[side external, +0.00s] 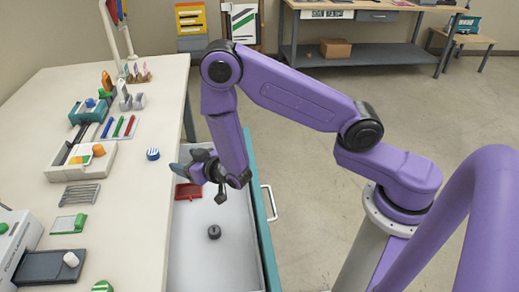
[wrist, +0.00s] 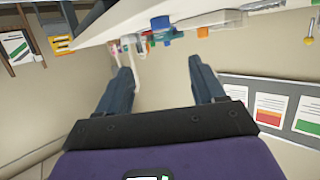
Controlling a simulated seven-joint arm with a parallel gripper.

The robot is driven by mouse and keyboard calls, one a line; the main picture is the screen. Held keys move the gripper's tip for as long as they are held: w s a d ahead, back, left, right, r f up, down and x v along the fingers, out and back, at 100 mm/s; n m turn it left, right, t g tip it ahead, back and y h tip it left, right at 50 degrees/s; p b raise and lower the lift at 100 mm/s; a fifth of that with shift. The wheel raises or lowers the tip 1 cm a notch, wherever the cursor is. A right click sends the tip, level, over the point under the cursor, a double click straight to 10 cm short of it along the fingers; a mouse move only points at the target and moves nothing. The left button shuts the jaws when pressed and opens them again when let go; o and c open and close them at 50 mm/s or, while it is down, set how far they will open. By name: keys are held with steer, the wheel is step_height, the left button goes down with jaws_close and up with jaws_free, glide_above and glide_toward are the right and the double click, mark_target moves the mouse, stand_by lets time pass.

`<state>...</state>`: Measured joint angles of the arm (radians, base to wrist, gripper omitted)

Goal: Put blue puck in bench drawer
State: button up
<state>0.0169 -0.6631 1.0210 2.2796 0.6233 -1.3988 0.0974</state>
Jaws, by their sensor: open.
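A small blue puck (side external: 153,154) with a white-marked side lies on the pale bench top near its right edge. The bench drawer (side external: 190,262) is pulled out, with a teal front and a pale handle. Inside it are a red tray-like item (side external: 188,191) and a small dark round object (side external: 214,231). My gripper (side external: 177,167) is near the bench edge, right of and close to the puck, above the drawer's far end. In the wrist view my gripper (wrist: 162,72) is open, with nothing between its fingers. I cannot make out the puck in that view.
A striped green disc (side external: 102,287) lies at the front. Bench space around the puck is clear.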

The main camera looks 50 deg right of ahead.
steer(key=s+a+r+n+g+y, duration=0.3)
steer(key=s+a+r+g+y, duration=0.1)
steer(key=s+a+g, duration=0.15)
steer(key=s+d+r+n+g, duration=0.1)
steer(key=s+r+n+g, duration=0.2)
steer(key=s, duration=0.7)
steer(key=s+d+r+n+g, duration=0.2)
steer(key=s+r+n+g, duration=0.1)
steer(key=s, duration=0.7)
steer(key=shift+d+r+g, duration=0.15)
steer(key=shift+r+g, duration=0.25)
steer(key=shift+g, duration=0.15)
steer(key=shift+o, duration=0.5)
steer(key=s+d+r+n+g+h, duration=0.1)
steer(key=s+d+r+n+h, duration=0.2)
steer(key=s+d, duration=0.7)
steer(key=shift+d+r+n+g+h, duration=0.3)
steer(key=shift+d+r+g, duration=0.1)
steer(key=shift+d+r, duration=0.35)
steer(key=shift+f, duration=0.1)
